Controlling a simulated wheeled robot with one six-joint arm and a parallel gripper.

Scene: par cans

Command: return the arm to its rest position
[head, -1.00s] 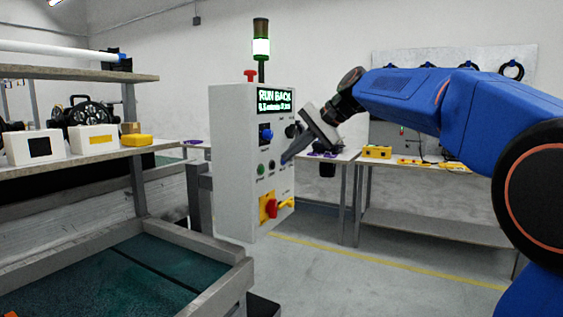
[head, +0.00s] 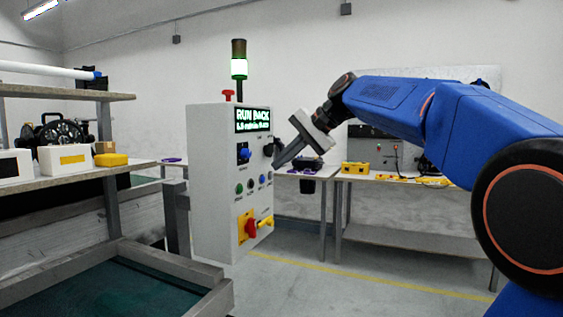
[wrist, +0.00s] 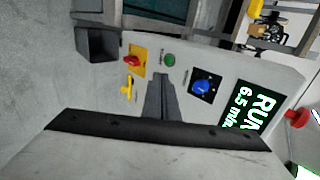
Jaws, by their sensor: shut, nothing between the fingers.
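My blue arm (head: 395,95) reaches in from the right in the head view. My gripper (head: 277,164) is shut and empty, just right of the control box's front, with a visible gap to the lower buttons.
A stack light (head: 239,68) glows white-green above the box. A shelf (head: 60,180) with white boxes and a yellow block stands left, above a grey-framed trough (head: 150,300). A workbench (head: 400,181) with yellow items stands behind my arm. Open floor lies right of the box.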

